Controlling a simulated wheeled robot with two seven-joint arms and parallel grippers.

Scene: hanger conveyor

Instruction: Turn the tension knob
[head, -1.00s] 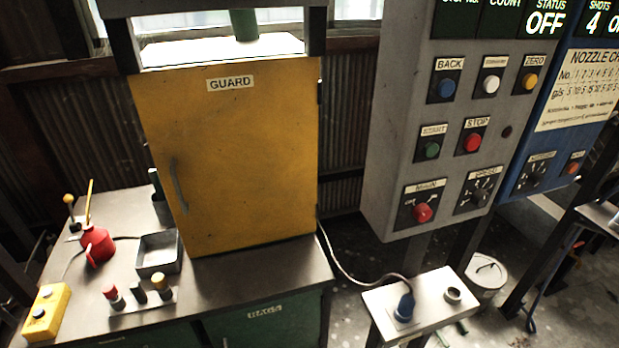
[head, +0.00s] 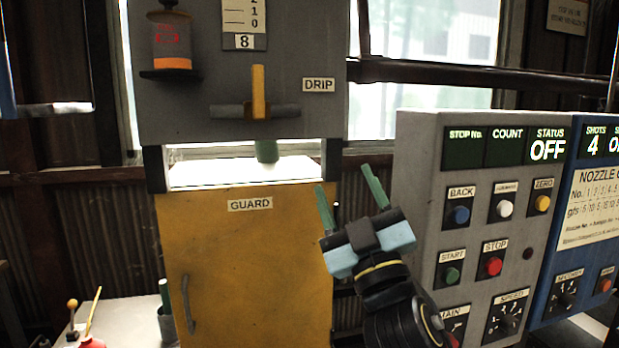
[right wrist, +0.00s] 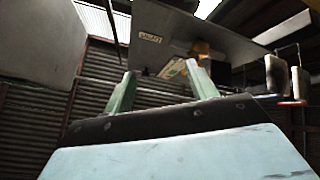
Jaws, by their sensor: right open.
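I see no knob labelled tension in these views. My right gripper (head: 342,176) is open and empty. Its two green fingers point up, in front of the right edge of the yellow guard door (head: 235,270) and left of the grey control panel (head: 425,190). Above and left of it, a grey upper panel (head: 190,105) carries a yellow lever (head: 258,90) on a grey crossbar, with a DRIP label (head: 319,85) beside it. The right wrist view shows a grey panel (right wrist: 190,40) from below, beyond the open fingers (right wrist: 160,70). My left gripper is not in view.
The grey control panel has several buttons and a SPEED dial (head: 508,318); my right arm partly covers its MAIN switch. A blue panel (head: 560,290) stands to its right. An orange-filled oiler (head: 172,45) is mounted at upper left. A bench (head: 125,318) shows at lower left.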

